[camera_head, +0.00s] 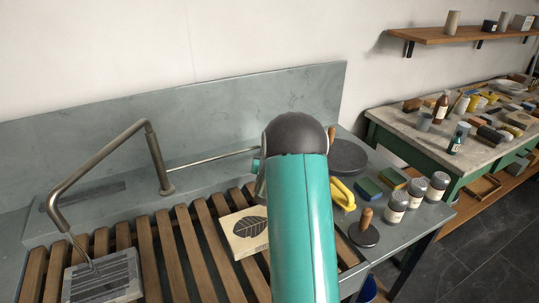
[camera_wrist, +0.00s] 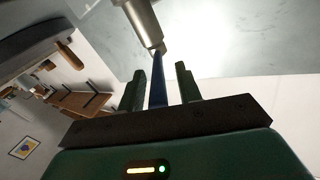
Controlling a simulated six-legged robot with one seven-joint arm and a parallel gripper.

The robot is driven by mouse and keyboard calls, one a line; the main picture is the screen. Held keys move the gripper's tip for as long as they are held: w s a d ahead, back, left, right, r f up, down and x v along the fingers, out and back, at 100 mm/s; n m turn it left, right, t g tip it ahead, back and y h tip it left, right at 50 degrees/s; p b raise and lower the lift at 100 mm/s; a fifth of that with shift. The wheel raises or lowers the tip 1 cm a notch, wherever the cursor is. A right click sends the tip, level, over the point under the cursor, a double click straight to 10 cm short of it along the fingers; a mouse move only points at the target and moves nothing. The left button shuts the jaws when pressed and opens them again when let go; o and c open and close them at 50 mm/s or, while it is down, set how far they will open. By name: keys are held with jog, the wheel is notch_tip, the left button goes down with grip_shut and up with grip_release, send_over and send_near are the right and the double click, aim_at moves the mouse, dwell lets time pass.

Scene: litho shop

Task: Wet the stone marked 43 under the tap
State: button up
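A tap (camera_head: 105,160) with a bent metal spout stands on the left of the sink. A thin pale line runs from its spout end down to a grey stone with a striped picture (camera_head: 103,278); it looks like water. A cream stone with a dark leaf (camera_head: 246,229) lies on the slats. I can read no 43 on either. A thin rod (camera_head: 215,158) runs from the tap's base towards my gripper, which my arm mostly hides. In the wrist view my gripper (camera_wrist: 158,78) is open. A narrow blue bar (camera_wrist: 158,85) shows between its fingers, below a grey metal cylinder (camera_wrist: 142,25).
Wooden slats (camera_head: 180,262) cover the sink. To the right are a yellow-handled item (camera_head: 342,193), sponges (camera_head: 369,189), several shakers (camera_head: 396,208) and a wooden-knobbed disc (camera_head: 364,232). A crowded bench (camera_head: 400,135) and a wall shelf (camera_head: 440,36) stand further right.

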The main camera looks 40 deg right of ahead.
jog(key=v, duration=1.4)
